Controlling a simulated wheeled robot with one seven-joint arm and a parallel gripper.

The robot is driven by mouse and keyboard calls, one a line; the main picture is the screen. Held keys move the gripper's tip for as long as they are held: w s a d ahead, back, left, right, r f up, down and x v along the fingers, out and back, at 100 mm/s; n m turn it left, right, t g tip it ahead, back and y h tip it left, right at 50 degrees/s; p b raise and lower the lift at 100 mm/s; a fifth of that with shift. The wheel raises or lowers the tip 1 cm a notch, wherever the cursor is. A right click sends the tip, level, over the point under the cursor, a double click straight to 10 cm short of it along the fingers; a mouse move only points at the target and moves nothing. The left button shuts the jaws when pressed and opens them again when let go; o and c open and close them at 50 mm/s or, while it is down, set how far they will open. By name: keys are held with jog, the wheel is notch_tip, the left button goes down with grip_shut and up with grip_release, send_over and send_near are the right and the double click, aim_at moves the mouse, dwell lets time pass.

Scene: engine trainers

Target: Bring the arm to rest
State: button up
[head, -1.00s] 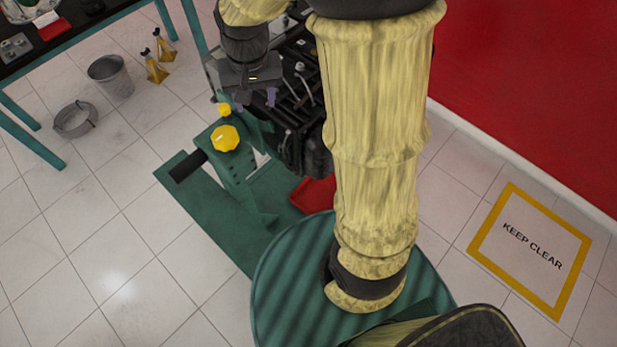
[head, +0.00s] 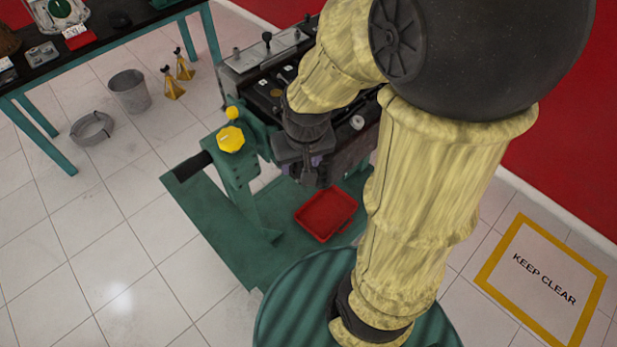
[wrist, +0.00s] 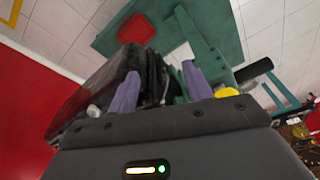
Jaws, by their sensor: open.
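My arm, in a pale yellow sleeve with dark joints, rises from the ribbed green base and bends over toward the engine. My gripper (head: 304,168) points down in front of the engine (head: 262,95), which hangs on a green stand (head: 235,190). In the wrist view its two purple fingers (wrist: 160,92) stand apart with nothing between them. The dark engine fills the space behind the fingers there. My arm hides part of the engine in the head view. I cannot tell how close the fingertips are to the engine.
A red tray (head: 327,214) lies on the stand's base under the engine. The floor at lower left and the KEEP CLEAR square (head: 540,280) are bare.

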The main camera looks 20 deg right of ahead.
jog(key=shift+s+d+f, duration=0.1)
jog(key=shift+s+f, duration=0.15)
jog(key=shift+s, duration=0.2)
jog(key=shift+s+d+f, duration=0.1)
jog(key=shift+s+f, duration=0.15)
jog(key=shift+s, duration=0.2)
jog(key=shift+s+d+f, duration=0.15)
jog(key=shift+s, duration=0.35)
jog(key=shift+w, duration=0.1)
dwell(0.4)
jog(key=shift+c, duration=1.5)
